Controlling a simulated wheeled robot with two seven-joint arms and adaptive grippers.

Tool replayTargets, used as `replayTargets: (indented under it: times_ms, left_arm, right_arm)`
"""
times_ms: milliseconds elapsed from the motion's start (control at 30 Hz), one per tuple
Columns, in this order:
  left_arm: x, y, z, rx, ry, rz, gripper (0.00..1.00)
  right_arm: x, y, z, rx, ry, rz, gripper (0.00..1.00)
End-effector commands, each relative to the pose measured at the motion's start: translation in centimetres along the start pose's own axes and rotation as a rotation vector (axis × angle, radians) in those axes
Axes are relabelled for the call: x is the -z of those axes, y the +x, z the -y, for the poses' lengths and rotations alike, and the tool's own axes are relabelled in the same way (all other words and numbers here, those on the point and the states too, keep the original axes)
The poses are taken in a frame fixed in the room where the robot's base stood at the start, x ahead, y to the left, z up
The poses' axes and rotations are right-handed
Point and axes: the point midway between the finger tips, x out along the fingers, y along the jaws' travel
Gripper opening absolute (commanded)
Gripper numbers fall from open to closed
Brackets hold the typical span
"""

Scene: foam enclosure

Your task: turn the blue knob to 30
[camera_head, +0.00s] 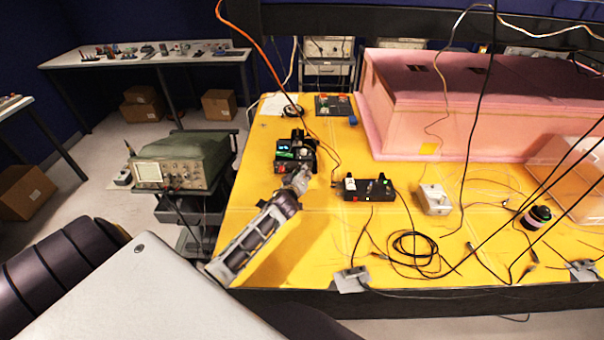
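A dark box with a small green display (284,151) stands on the yellow table, left of the middle. My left arm reaches in from the lower left, and its black gripper (303,146) is at this box, covering part of its top and right side. The fingers blend with the dark box, so I cannot tell whether they are open or shut, or whether they touch a knob. I cannot make out the blue knob or its scale; it may be hidden by the gripper or too small to see. My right gripper is not in view.
A small black box (368,188) and a light grey box (433,198) stand to the right, with loose black cables (415,245) in front. A pink foam enclosure (480,105) fills the back right. An oscilloscope (180,160) stands left of the yellow table (330,230).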

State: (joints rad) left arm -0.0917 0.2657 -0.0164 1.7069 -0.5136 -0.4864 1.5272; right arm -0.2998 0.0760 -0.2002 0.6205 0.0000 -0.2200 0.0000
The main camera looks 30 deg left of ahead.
Motion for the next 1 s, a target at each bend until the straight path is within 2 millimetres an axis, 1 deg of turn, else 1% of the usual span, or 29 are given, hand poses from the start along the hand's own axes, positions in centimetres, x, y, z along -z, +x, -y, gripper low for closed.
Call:
replayTargets:
  times_ms: [200, 567, 600, 800, 833, 1000]
  left_arm:
    - [0.08, 1.04, 0.02, 0.001, 0.001, -0.001, 0.30]
    - [0.09, 1.25, 0.02, 0.001, 0.001, -0.001, 0.30]
    - [0.08, 1.25, 0.02, 0.001, 0.001, -0.001, 0.29]
    - [0.08, 1.24, 0.02, 0.001, 0.001, -0.001, 0.03]
    - [0.07, 1.24, 0.02, 0.001, 0.000, -0.001, 0.00]
    - [0.07, 1.23, 0.01, 0.001, 0.002, -0.001, 0.00]
  right_arm:
    - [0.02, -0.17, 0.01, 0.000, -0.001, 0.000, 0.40]
    - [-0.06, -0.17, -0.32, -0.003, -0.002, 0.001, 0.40]
    - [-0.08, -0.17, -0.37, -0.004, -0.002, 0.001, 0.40]
    - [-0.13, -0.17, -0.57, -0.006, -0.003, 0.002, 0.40]
    - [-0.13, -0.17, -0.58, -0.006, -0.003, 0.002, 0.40]
    - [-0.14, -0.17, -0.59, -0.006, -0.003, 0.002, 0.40]
